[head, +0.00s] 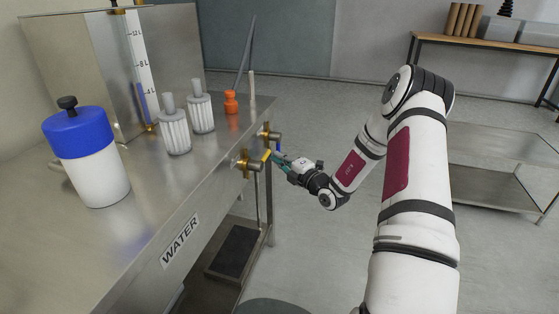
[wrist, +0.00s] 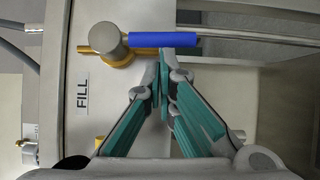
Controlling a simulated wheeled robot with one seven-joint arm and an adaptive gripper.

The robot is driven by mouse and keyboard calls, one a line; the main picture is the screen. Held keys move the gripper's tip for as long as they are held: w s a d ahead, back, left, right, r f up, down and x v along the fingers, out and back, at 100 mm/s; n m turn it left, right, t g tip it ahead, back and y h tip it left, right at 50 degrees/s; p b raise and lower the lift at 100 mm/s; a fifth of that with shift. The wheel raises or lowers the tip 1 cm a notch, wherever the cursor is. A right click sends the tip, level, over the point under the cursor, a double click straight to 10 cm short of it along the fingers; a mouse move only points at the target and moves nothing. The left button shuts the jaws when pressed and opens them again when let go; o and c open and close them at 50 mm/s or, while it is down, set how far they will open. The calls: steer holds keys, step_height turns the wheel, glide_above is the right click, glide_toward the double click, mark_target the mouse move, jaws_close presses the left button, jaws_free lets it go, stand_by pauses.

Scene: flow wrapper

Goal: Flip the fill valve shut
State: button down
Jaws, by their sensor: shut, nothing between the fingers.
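The fill valve shows in the wrist view as a round grey hub (wrist: 105,38) on a brass body, with a lever in a blue sleeve (wrist: 165,40) reaching right. A FILL label (wrist: 83,93) is on the panel beside it. My gripper (wrist: 163,62) is shut and empty, its teal fingertips close to the blue sleeve; I cannot tell if they touch it. In the head view my gripper (head: 274,157) is at the tank's front edge, by two brass valves. The farther valve (head: 268,135) appears to have the blue lever; the nearer valve (head: 247,163) has a yellow one.
The steel bench (head: 150,205) carries a blue-lidded white jar (head: 95,170), two ribbed white cylinders (head: 175,132), an orange bottle (head: 231,103) and a level gauge (head: 140,65). A WATER label (head: 180,240) is on its front. Open floor lies to the right, before a shelf (head: 495,165).

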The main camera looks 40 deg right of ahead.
steer(key=shift+w+d+f+n+t+b, duration=0.2)
steer(key=shift+d+f+n+t+b, duration=0.25)
steer(key=shift+n, duration=0.35)
